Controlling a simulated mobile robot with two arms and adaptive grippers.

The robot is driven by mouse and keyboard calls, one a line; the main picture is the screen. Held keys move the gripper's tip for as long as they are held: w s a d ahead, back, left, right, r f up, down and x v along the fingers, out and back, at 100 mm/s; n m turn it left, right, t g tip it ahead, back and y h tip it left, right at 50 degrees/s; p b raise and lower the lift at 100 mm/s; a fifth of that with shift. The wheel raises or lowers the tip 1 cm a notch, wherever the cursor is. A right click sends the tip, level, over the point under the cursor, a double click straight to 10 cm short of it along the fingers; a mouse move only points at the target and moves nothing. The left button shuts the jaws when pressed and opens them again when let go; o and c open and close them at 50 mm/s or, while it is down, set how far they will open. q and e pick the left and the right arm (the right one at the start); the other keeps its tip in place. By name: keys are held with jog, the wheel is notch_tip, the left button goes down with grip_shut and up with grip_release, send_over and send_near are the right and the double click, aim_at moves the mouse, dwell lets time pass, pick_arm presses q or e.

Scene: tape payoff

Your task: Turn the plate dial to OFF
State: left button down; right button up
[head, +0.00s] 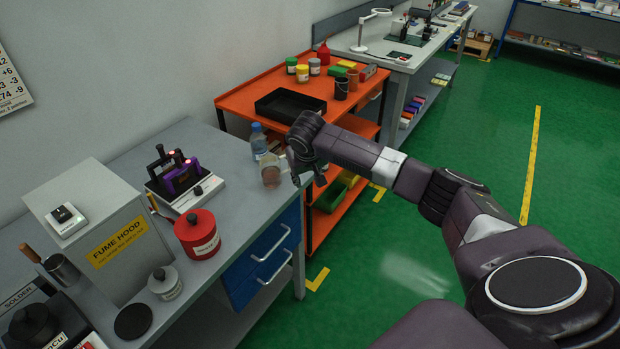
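No dial marked OFF can be made out. A white-based device (192,195) with black and purple upright handles and small red lights stands on the grey bench; a dial on it cannot be told. A small white box with a black switch (66,218) sits on the fume hood (112,240). A black round disc (133,321) lies at the bench's front edge. My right gripper (307,178) hangs at the bench's far right corner, just right of a clear cup (270,172). Its fingers look apart, with nothing seen between them. My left gripper is out of view.
A red canister (198,236) and a grey lidded jar (165,284) stand on the bench. A bottle (258,142) stands behind the cup. An orange cart (240,97) with a black tray (290,106) is beyond. Green floor on the right is clear.

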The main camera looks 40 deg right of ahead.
jog(key=shift+d, duration=0.1)
jog(key=shift+c, duration=1.4)
jog(key=shift+f, duration=0.1)
